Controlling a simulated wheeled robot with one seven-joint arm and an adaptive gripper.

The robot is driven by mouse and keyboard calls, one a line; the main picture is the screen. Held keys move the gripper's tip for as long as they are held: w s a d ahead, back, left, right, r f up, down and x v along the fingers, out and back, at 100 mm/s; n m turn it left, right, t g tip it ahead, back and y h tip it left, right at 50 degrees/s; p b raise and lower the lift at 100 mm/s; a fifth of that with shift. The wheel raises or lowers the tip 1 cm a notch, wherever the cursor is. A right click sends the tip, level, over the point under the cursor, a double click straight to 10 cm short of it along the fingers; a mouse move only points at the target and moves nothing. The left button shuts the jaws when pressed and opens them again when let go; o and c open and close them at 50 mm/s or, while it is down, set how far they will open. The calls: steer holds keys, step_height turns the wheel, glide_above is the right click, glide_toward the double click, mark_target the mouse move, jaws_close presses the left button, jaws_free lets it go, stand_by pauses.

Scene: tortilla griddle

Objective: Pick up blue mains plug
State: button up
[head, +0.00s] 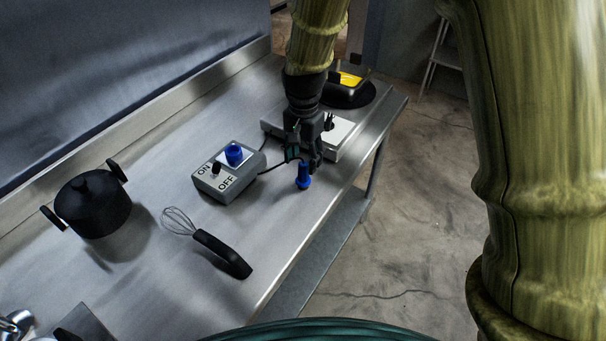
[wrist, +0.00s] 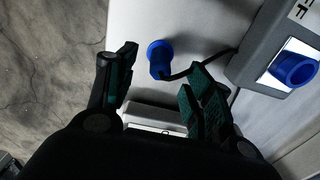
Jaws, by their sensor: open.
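The blue mains plug (head: 303,176) lies on the steel counter near its front edge, just below my gripper (head: 303,158) in the head view. In the wrist view the blue plug (wrist: 158,58) sits ahead of and between the two fingers, with a dark cable running from it to the right. My gripper (wrist: 158,88) is open and empty, its fingers apart on either side of the plug's line. I cannot tell whether a finger touches the cable.
A grey ON/OFF switch box (head: 225,184) with a blue socket (head: 234,154) stands left of the plug. A white appliance (head: 338,135) is behind my gripper, with a black pan (head: 347,94) beyond. A whisk (head: 221,253) and black pot (head: 93,204) are on the left.

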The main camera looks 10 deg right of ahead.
mark_target(303, 173)
steer(key=shift+w+f, duration=0.55)
steer(key=shift+f, duration=0.2)
steer(key=shift+s+a+p, duration=0.1)
steer(key=shift+s+p, duration=0.2)
steer(key=shift+s, duration=0.25)
steer(key=shift+s+f, duration=0.1)
steer(key=shift+f, duration=0.3)
steer(key=shift+w+f+p, duration=0.25)
steer(key=shift+f+p, duration=0.3)
steer(key=shift+f, duration=0.6)
steer(key=shift+s+f, duration=0.2)
steer(key=shift+f, duration=0.5)
steer(key=shift+w+f, duration=0.1)
steer(key=shift+f, duration=0.1)
steer(key=c, duration=1.1)
